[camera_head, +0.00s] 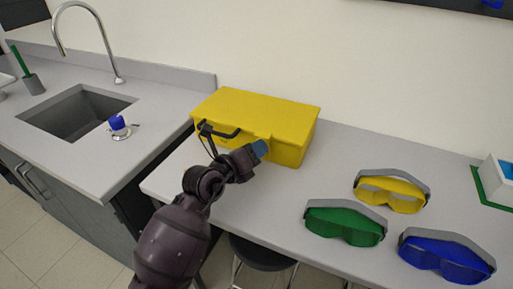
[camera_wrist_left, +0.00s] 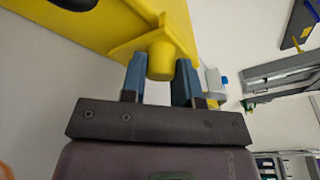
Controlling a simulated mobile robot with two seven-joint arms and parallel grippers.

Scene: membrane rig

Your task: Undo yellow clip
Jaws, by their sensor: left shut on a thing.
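A yellow case (camera_head: 262,110) with a black handle (camera_head: 215,131) stands shut on the grey counter against the wall. My left gripper (camera_head: 259,149) is at the front of the case, right of the handle. In the left wrist view the blue fingers of my left gripper (camera_wrist_left: 160,80) are on both sides of a stubby yellow clip (camera_wrist_left: 160,61) that sticks out from the case, and are shut on it. In the head view the clip is hidden behind the gripper. My right gripper is not in view.
Yellow goggles (camera_head: 392,193), green goggles (camera_head: 345,226) and blue goggles (camera_head: 446,258) lie on the counter at the right. A sink (camera_head: 75,112) and a blue-topped item (camera_head: 118,124) are at the left. A dark stool (camera_head: 262,254) stands below the counter's front edge.

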